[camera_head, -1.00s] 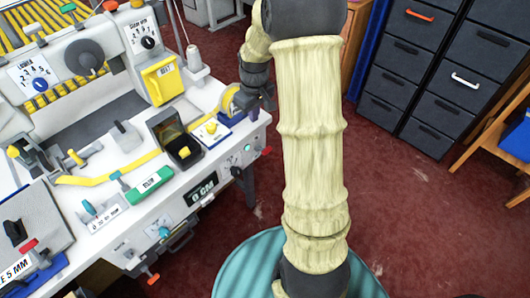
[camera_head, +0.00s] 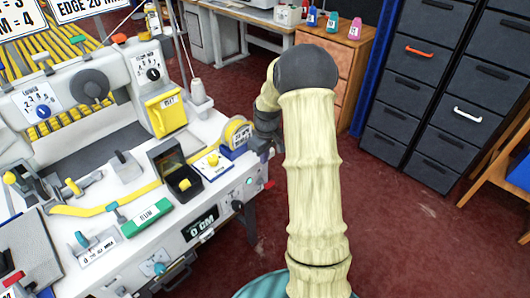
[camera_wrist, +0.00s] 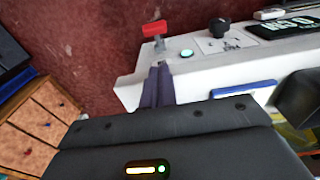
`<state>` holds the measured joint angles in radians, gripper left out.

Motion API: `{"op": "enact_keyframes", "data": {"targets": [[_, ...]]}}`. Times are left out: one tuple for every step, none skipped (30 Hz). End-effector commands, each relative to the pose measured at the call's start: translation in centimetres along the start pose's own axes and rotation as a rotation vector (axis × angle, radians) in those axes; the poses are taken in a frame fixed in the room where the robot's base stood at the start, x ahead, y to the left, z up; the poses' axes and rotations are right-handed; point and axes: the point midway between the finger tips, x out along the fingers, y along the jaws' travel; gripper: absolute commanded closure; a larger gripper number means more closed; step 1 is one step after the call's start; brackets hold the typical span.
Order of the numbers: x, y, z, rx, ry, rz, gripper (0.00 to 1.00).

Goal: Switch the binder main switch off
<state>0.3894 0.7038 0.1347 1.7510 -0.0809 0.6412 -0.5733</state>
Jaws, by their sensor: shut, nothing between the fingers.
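On the binder's white front panel, the wrist view shows a black rotary knob (camera_wrist: 218,27) on a small label plate whose word I cannot read surely. A lit green lamp (camera_wrist: 186,54) and a red handle (camera_wrist: 154,29) at the panel's end are near it. I cannot tell for certain which is the main switch. The knob (camera_head: 238,205), the lamp (camera_head: 249,181) and the red handle (camera_head: 268,184) also show in the head view. My gripper (camera_wrist: 160,68) is shut and empty, its fingertips over the panel end just short of the lamp and red handle.
The binder table (camera_head: 120,228) carries a yellow tape roll (camera_head: 238,132), a green block (camera_head: 147,217) and a blue-edged plate (camera_head: 212,165). A wooden drawer unit (camera_head: 328,58) and dark drawer cabinets (camera_head: 430,90) stand behind.

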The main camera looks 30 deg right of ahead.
Motion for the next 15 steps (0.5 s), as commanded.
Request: {"op": "enact_keyframes", "data": {"targets": [[1.1,-0.1,0.1,0.0,-0.003,-0.002,1.0],[1.6,-0.1,0.1,0.0,-0.003,-0.002,1.0],[2.3,-0.1,0.1,0.0,-0.003,-0.002,1.0],[2.9,-0.1,0.1,0.0,-0.003,-0.002,1.0],[3.4,-0.1,0.1,0.0,-0.003,-0.002,1.0],[4.1,-0.1,0.0,0.0,-0.003,-0.002,1.0],[4.6,-0.1,0.0,-0.001,-0.003,-0.002,1.0],[5.2,-0.1,0.0,-0.001,-0.003,-0.002,1.0],[5.8,-0.1,0.0,-0.001,-0.003,-0.002,1.0],[6.2,-0.1,0.4,0.001,-0.003,-0.002,1.0],[6.6,0.0,0.8,0.001,-0.003,-0.002,1.0],[7.1,0.0,1.1,0.001,-0.003,-0.001,1.0],[7.4,0.0,1.4,0.001,-0.003,-0.001,1.0],[7.7,0.0,1.5,0.001,-0.002,0.0,1.0],[8.1,0.0,1.8,0.0,-0.002,0.0,1.0]]}}
